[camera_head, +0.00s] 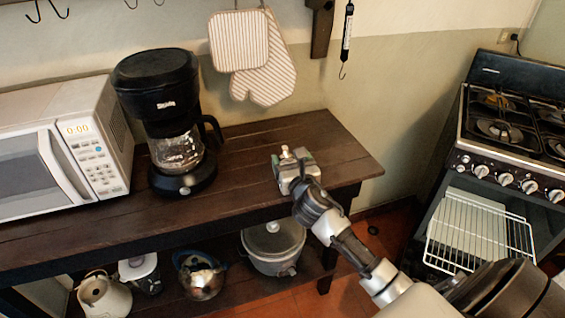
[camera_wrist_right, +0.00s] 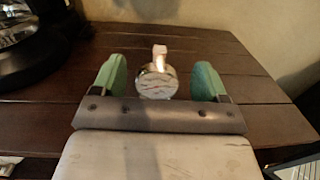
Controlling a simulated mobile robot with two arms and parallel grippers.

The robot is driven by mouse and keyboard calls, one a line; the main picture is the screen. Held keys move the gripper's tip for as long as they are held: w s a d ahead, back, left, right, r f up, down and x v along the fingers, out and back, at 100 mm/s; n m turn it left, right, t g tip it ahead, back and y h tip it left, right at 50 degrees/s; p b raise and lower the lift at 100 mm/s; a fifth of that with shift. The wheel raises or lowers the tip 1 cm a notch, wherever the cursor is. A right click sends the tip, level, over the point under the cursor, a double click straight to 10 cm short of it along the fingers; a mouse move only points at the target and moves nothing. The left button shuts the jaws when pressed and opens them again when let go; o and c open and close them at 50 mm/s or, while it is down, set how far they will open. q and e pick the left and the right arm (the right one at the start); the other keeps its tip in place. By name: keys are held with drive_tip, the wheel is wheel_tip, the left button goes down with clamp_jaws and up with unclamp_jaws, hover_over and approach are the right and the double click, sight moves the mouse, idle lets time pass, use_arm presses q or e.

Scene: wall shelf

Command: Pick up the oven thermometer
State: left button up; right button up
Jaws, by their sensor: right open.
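The oven thermometer (camera_wrist_right: 157,83) is a small round metal dial with a pale tab on top, standing upright on the dark wooden shelf (camera_wrist_right: 215,50). My right gripper (camera_wrist_right: 160,80) is open. Its two green finger pads are to the left and right of the thermometer, with a gap on each side. In the head view, my right gripper (camera_head: 294,165) reaches over the shelf near its right end, and the thermometer (camera_head: 286,153) shows only as a small shiny bit at the fingers. My left gripper is not in view.
A black coffee maker (camera_head: 165,120) and a white microwave (camera_head: 70,145) stand left on the shelf. Several pots and kettles, including a grey pot (camera_head: 272,248), sit on the board below. A stove (camera_head: 505,130) with a wire rack (camera_head: 480,232) is at right. The shelf's right end is clear.

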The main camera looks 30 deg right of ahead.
sight(286, 152)
drive_tip(key=x, duration=0.6)
drive_tip(key=shift+w+d+f, duration=0.1)
drive_tip(key=shift+w+f, duration=0.15)
drive_tip(key=shift+w, duration=0.05)
drive_tip(key=shift+s, duration=0.1)
drive_tip(key=shift+c, duration=0.5)
drive_tip(key=c, duration=1)
